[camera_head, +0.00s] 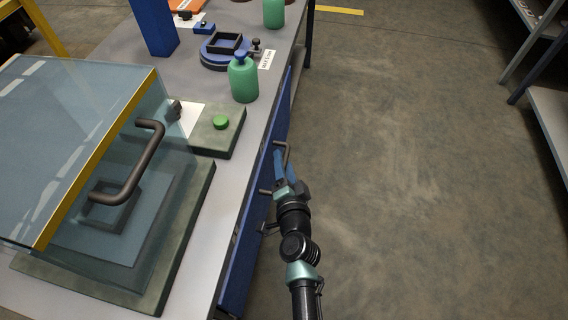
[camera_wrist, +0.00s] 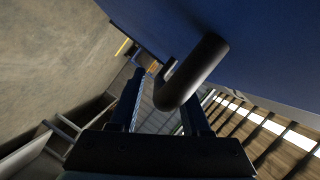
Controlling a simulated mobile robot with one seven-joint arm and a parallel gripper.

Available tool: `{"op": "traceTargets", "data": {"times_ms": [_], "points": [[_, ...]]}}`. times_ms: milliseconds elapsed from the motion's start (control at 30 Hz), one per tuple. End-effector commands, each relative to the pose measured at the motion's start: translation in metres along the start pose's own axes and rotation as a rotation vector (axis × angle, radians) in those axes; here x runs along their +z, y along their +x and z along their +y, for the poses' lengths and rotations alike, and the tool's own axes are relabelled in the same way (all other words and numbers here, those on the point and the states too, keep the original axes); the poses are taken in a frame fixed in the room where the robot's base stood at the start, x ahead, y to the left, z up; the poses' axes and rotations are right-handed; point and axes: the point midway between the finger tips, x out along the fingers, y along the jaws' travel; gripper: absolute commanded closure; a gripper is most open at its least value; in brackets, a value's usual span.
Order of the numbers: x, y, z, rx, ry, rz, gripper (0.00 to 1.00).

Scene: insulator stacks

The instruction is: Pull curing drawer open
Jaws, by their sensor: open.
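The blue drawer front (camera_wrist: 255,45) fills the upper right of the wrist view. A dark bar handle (camera_wrist: 196,70) stands out from it. My gripper (camera_wrist: 165,95) is open, with a finger on each side of the handle's near end. In the head view my gripper (camera_head: 284,165) is at the blue side of the bench, by a dark handle (camera_head: 287,150). I cannot tell whether the fingers touch the handle. The arm hides part of the drawer fronts, and no gap at a drawer edge is clear.
The grey bench top (camera_head: 190,245) carries a clear-sided box with a yellow edge (camera_head: 95,165), a green button on a block (camera_head: 221,122) and a green bottle (camera_head: 243,80). More handles (camera_head: 268,228) show lower along the bench side. The floor (camera_head: 420,180) to the right is free.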

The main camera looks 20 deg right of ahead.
Motion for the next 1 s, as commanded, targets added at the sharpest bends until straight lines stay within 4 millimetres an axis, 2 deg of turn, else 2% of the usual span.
{"op": "traceTargets", "data": {"times_ms": [67, 333, 1000], "points": [[0.0001, -0.0002, -0.0001, 0.0, 0.0, 0.0, 0.53], [0.0001, -0.0004, 0.0, 0.0, 0.0, 0.0, 1.0], [0.0002, -0.0005, 0.0001, 0.0, 0.0, 0.0, 1.0]]}}
